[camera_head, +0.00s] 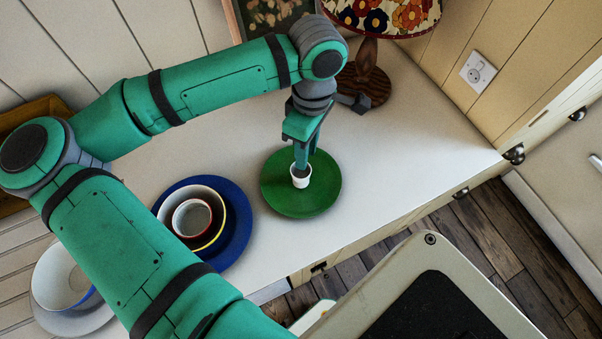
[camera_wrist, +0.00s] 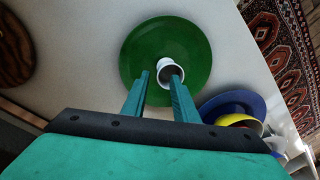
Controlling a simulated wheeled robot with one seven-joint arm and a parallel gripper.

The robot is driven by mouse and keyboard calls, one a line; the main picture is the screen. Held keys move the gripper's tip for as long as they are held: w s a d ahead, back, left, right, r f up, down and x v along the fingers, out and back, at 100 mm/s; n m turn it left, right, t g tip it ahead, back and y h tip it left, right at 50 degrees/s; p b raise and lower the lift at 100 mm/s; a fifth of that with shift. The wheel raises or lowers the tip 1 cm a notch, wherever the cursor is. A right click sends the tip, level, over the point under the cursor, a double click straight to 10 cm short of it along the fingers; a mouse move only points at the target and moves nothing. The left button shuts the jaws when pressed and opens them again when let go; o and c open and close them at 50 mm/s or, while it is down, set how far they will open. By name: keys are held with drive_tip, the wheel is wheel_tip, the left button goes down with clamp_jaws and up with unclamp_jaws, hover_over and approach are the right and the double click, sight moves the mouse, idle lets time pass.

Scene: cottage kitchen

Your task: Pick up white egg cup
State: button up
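The white egg cup (camera_head: 301,180) stands on a round green plate (camera_head: 325,193) on the white counter. In the wrist view the egg cup (camera_wrist: 167,66) shows just beyond my fingertips, with its dark hollow visible, on the green plate (camera_wrist: 190,40). My gripper (camera_head: 301,168) points down right above the egg cup. In the wrist view my gripper (camera_wrist: 159,76) has its two teal fingers apart, one on either side of the cup's near part. The head view does not show clearly whether the fingers touch the cup.
A blue plate (camera_head: 239,228) with nested bowls (camera_head: 192,217) stands left of the green plate. A white bowl (camera_head: 62,278) is further left, partly behind my arm. A wooden lamp (camera_head: 371,80) with a floral shade stands behind. The counter (camera_head: 420,140) is clear to the right.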

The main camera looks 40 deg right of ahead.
drive_tip(key=shift+a+f, duration=0.1)
drive_tip(key=shift+f, duration=1.6)
clamp_jaws()
drive_tip(key=shift+r, duration=0.15)
drive_tip(key=shift+r, duration=0.65)
drive_tip(key=s+a+r, duration=0.9)
drive_tip(key=a+r, duration=0.1)
drive_tip(key=r, duration=0.1)
drive_tip(key=shift+a+r, duration=0.25)
drive_tip(key=shift+a, duration=0.05)
